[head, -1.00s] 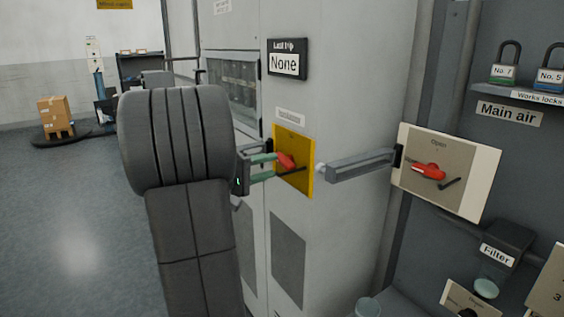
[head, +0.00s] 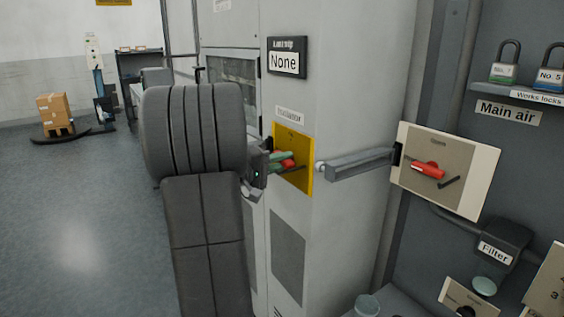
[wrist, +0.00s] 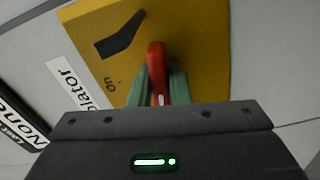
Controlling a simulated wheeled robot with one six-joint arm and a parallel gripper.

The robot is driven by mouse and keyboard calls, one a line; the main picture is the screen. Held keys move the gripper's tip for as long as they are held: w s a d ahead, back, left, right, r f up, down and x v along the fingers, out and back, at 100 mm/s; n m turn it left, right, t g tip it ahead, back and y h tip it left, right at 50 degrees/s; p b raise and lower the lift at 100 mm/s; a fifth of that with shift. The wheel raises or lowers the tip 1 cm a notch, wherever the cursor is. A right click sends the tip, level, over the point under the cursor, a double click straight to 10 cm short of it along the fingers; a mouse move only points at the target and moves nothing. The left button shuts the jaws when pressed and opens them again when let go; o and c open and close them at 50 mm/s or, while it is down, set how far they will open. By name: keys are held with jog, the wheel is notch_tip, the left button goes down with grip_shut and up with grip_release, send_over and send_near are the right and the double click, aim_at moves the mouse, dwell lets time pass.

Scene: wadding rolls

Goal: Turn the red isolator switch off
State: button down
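The red isolator switch (wrist: 156,62) is a red handle on a yellow plate (wrist: 205,45), which carries an "on" mark beside it and a black lever-shaped part (wrist: 120,36). In the head view the yellow plate (head: 301,180) is on the grey cabinet's side, under an "Isolator" label. My gripper (wrist: 158,90) has its green fingers on either side of the red handle, apparently touching both sides. In the head view my gripper (head: 283,162) faces the plate, and its fingers partly hide the handle.
A grey bar (head: 358,165) sticks out just right of the yellow plate. Beyond it is a pale "Main air" panel (head: 478,185) with another red handle (head: 428,170). Padlocks (head: 505,62) stand on a shelf at upper right. Open floor (head: 80,210) lies at left.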

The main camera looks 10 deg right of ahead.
jog(key=shift+f+b, duration=0.1)
jog(key=shift+b, duration=0.2)
jog(key=shift+n, duration=0.5)
jog(key=shift+n+b, duration=0.5)
jog(key=shift+n, duration=0.2)
jog(key=c, duration=1.4)
grip_release()
jog(key=shift+o, duration=0.2)
jog(key=b+v, duration=0.1)
jog(key=v, duration=1.3)
jog(key=shift+r, duration=0.2)
jog(key=shift+d, duration=0.15)
